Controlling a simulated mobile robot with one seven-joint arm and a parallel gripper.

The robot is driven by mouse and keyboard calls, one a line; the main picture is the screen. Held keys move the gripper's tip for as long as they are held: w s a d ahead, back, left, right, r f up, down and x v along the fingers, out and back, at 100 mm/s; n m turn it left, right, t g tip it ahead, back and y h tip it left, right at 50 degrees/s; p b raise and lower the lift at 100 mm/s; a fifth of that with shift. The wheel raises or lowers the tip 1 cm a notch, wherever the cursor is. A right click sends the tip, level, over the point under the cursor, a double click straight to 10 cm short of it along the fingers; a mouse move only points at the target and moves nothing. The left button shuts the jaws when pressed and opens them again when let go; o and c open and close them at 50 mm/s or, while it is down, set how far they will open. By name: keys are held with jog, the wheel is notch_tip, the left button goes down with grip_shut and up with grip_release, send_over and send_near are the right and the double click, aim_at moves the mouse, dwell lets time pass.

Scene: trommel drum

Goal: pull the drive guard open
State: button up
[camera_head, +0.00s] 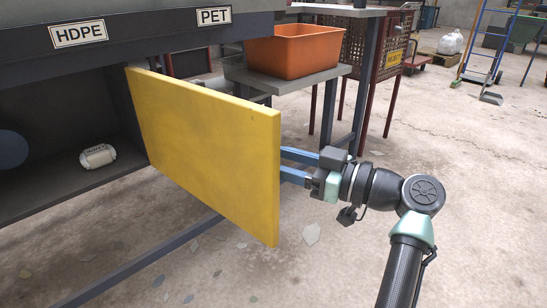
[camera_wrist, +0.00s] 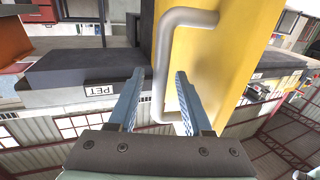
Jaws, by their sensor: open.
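The drive guard (camera_head: 205,145) is a yellow panel standing swung out from the dark machine frame, with the bay behind it partly exposed. Its grey bent-bar handle (camera_wrist: 162,60) shows in the wrist view on the yellow face (camera_wrist: 215,60); the head view hides it behind the panel. My gripper (camera_head: 290,164) is at the panel's right edge, with its blue fingertips partly hidden behind it. In the wrist view my gripper (camera_wrist: 161,74) is open, with the handle's bar between its two fingers in the picture. I cannot tell whether either finger touches it.
A white object (camera_head: 97,156) lies on the bay floor at left. An orange bin (camera_head: 290,50) stands on a grey side table (camera_head: 300,82) behind the guard. A dark rail (camera_head: 140,262) runs low beneath the panel. The concrete floor at right is largely clear.

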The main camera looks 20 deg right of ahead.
jog(key=p+v, duration=0.6)
jog(key=v, duration=0.7)
